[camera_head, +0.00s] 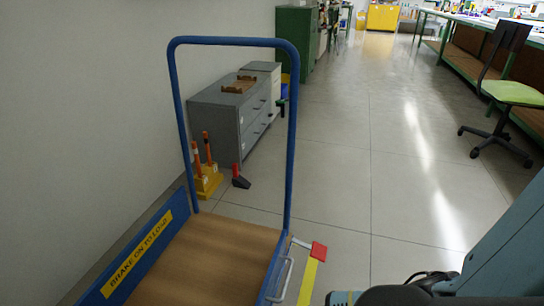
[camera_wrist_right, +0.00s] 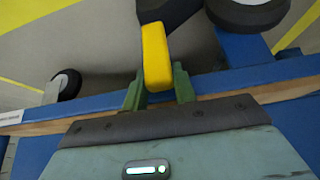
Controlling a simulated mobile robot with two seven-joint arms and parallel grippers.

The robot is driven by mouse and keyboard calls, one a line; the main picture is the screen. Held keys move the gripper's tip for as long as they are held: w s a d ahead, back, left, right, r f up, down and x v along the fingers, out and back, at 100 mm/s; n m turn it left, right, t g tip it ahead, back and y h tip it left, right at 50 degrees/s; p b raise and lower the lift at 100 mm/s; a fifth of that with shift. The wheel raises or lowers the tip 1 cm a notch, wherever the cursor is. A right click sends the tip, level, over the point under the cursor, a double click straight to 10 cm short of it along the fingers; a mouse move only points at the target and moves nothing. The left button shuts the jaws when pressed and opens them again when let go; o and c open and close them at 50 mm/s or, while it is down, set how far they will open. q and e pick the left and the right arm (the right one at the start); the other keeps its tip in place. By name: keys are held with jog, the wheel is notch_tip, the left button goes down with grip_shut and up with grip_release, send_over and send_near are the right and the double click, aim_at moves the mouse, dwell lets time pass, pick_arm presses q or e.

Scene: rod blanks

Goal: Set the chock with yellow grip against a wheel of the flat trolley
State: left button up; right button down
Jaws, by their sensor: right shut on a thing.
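The flat trolley (camera_head: 215,262) has a wooden deck, a blue frame and a tall blue handle in the head view. In the right wrist view its blue edge (camera_wrist_right: 235,78) crosses behind my fingers, with a dark wheel (camera_wrist_right: 250,12) at the top and another wheel (camera_wrist_right: 66,84) at the left. My right gripper (camera_wrist_right: 158,88) is shut on the yellow grip (camera_wrist_right: 157,55) of the chock. The chock's dark body (camera_wrist_right: 165,10) is beside the top wheel; I cannot tell whether they touch. The head view shows my right arm at lower right, its fingers hidden. My left gripper is not in view.
A dark chock with a red grip (camera_head: 240,178) stands on the floor beside yellow-orange posts (camera_head: 207,180) and a grey cabinet (camera_head: 232,120). A red pedal (camera_head: 319,251) sticks out at the trolley's right. A green chair (camera_head: 512,92) stands far right. The middle floor is clear.

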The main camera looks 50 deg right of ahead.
jog(key=shift+s+a, duration=0.15)
jog(key=shift+a, duration=0.3)
jog(key=c, duration=1)
grip_release()
jog(key=shift+c, duration=0.2)
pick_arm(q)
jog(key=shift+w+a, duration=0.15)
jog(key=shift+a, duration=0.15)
pick_arm(e)
jog(key=shift+d, duration=0.1)
pick_arm(q)
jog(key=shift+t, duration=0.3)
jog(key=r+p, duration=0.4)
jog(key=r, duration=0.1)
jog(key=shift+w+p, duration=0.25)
jog(key=shift+p, duration=0.15)
pick_arm(e)
jog(key=v, duration=0.7)
jog(key=shift+s+r, duration=0.15)
jog(key=shift+r, duration=0.2)
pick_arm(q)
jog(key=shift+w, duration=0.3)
